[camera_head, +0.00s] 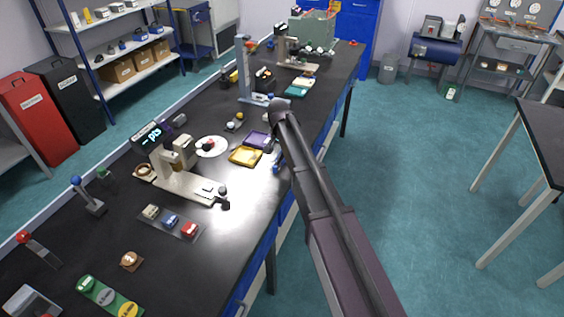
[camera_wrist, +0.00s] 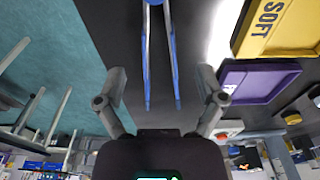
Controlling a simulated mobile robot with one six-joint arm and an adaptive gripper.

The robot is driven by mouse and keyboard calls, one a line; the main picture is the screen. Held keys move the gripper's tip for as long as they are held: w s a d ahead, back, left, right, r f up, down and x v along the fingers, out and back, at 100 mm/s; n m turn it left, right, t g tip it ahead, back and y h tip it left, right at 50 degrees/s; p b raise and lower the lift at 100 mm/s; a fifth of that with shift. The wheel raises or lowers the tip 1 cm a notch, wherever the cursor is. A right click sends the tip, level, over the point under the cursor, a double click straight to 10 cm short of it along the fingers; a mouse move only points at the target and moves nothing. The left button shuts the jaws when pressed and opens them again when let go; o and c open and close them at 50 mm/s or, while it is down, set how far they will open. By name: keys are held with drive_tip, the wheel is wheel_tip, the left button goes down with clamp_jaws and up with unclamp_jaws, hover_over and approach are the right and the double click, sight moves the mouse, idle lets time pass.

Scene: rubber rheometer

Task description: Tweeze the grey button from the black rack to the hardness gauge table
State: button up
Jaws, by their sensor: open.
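My gripper (camera_wrist: 162,75) is open, its two fingers well apart in the wrist view. Blue tweezers (camera_wrist: 174,50) lie between the fingers along the bench edge, legs spread; the fingers do not visibly touch them. In the head view a blue bit of the tweezers (camera_head: 277,169) shows beside my gripper (camera_head: 272,151). A beige stand gauge (camera_head: 183,177) with a "pts" display, apparently the hardness gauge, stands to the left. A dark rack (camera_head: 157,229) nearer the front holds pale, blue and red buttons. I cannot make out which button is the grey one.
A yellow tray (camera_head: 246,156) marked SOFT and a purple tray (camera_head: 258,139) lie beside my gripper. A white round plate (camera_head: 211,146) is left of them. A blue-grey column stand (camera_head: 245,75) rises farther back. The black bench (camera_head: 120,208) has bare room between instruments.

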drive_tip(key=shift+w+f+b, duration=0.1)
drive_tip(key=shift+f+b, duration=0.8)
drive_tip(key=shift+f, duration=0.3)
drive_tip(key=c, duration=0.7)
wheel_tip(320, 180, up, 12)
drive_tip(key=p, duration=1.2)
